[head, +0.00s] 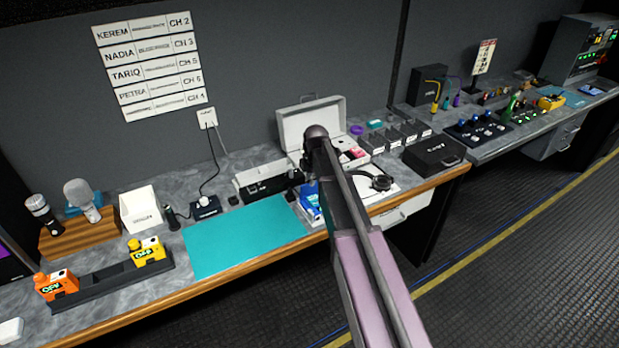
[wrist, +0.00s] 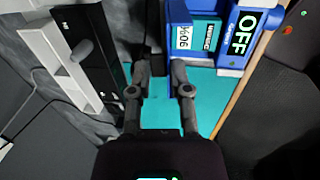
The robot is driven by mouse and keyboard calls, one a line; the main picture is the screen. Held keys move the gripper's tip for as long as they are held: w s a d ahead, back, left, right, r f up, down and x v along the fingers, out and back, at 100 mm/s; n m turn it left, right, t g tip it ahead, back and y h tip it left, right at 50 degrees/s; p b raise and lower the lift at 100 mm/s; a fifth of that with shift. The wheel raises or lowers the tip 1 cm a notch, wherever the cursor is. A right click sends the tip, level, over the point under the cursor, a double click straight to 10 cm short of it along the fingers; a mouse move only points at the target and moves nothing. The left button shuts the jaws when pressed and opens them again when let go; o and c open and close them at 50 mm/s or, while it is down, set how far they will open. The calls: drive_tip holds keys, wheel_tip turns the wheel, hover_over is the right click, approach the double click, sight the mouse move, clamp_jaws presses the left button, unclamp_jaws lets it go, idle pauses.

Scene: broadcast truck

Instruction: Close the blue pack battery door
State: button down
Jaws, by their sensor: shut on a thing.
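The blue pack (head: 309,203) stands at the right end of the teal mat, partly behind my arm in the head view. In the wrist view the blue pack (wrist: 232,60) shows at the top, with a black OFF display (wrist: 247,27), a white number label (wrist: 184,37) and a teal labelled part (wrist: 207,35) between blue walls. My gripper (wrist: 159,66) is at the pack's left side, its right finger overlapping the pack's lower edge. The fingers are shut on part of the pack with a gap between them. The door's outline and angle are not clear.
The teal mat (head: 225,247) lies clear to the left. Behind the pack are a black device (head: 268,186) and an open white case (head: 297,125). Headphones (head: 381,182) lie to the right. Orange (head: 56,286) and yellow (head: 147,251) packs stand in a black rack (head: 105,283).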

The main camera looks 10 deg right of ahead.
drive_tip(key=shift+s+d+f+t+y+b, duration=0.2)
drive_tip(key=shift+s+t+b, duration=0.25)
drive_tip(key=shift+s+t, duration=0.15)
drive_tip(key=shift+s+d+f+t+y+b, duration=0.1)
drive_tip(key=shift+s+f+t+y+b, duration=0.1)
drive_tip(key=shift+s+t+b, duration=0.35)
drive_tip(key=shift+s+d+f+t+y+b, duration=0.1)
drive_tip(key=shift+s+f+t+y+b, duration=0.15)
drive_tip(key=shift+t+b, duration=0.35)
drive_tip(key=shift+s+d+f+t+y+b, duration=0.15)
drive_tip(key=shift+s+t+b, duration=0.2)
drive_tip(key=shift+t+b, duration=0.25)
drive_tip(key=t+b, duration=0.1)
drive_tip(key=b, duration=0.1)
drive_tip(key=s+f+t+y+b, duration=0.1)
drive_tip(key=t+b, duration=0.1)
drive_tip(key=b, duration=0.1)
drive_tip(key=s+f+t+b, duration=0.1)
drive_tip(key=b, duration=0.1)
drive_tip(key=shift+d+t, duration=0.25)
drive_tip(key=shift+d, duration=0.05)
drive_tip(key=t+b, duration=0.1)
drive_tip(key=b, duration=0.2)
drive_tip(key=shift+s+f+y, duration=0.2)
drive_tip(key=shift+y, duration=0.2)
drive_tip(key=shift+d+t+b, duration=0.1)
drive_tip(key=shift+t+b, duration=0.2)
drive_tip(key=shift+t, duration=0.1)
drive_tip(key=c, duration=0.6)
unclamp_jaws()
